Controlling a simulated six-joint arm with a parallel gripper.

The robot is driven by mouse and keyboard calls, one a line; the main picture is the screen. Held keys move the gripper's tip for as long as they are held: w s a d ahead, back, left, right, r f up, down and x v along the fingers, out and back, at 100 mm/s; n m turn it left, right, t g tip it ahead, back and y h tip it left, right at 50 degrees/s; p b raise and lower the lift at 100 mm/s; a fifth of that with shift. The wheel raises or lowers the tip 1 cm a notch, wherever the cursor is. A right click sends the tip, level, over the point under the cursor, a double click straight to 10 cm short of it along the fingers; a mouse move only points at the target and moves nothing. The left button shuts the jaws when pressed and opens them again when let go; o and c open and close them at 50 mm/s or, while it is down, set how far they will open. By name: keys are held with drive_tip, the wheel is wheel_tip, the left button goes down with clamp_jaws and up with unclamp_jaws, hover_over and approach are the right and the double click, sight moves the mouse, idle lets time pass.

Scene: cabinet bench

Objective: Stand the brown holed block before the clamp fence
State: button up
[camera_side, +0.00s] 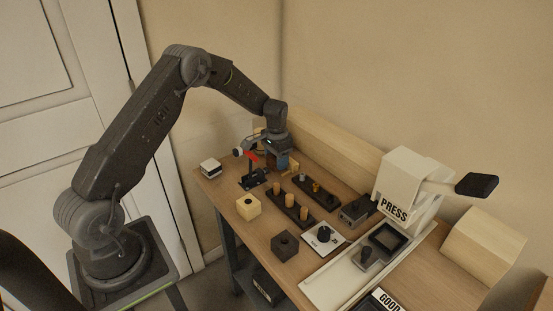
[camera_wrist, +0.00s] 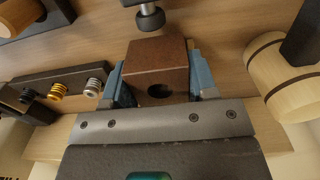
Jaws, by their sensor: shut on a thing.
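The brown holed block (camera_wrist: 157,60) is between the blue-padded fingers of my gripper (camera_wrist: 160,78) in the wrist view, its dark round hole facing the camera. My gripper (camera_side: 279,159) is shut on it at the back left of the bench, where only a little of the block shows in the side view. The clamp, with a red handle (camera_side: 250,156) and dark base (camera_side: 252,180), stands just left of my gripper. Its dark rounded tip (camera_wrist: 150,17) is just beyond the block's far edge in the wrist view. I cannot make out the fence or whether the block touches the bench.
A cream holed block (camera_side: 248,208), a dark holed block (camera_side: 286,245) and peg racks (camera_side: 290,207) stand in front. A white-topped box (camera_side: 210,168) is left of the clamp. The press (camera_side: 405,185) is at right. A pale wooden cylinder (camera_wrist: 278,72) is right in the wrist view.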

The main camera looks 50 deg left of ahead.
drive_tip(key=shift+f, duration=0.3)
drive_tip(key=o, duration=1.2)
drive_tip(key=shift+s+f, duration=0.1)
drive_tip(key=shift+f, duration=0.05)
drive_tip(key=shift+r, duration=3.7)
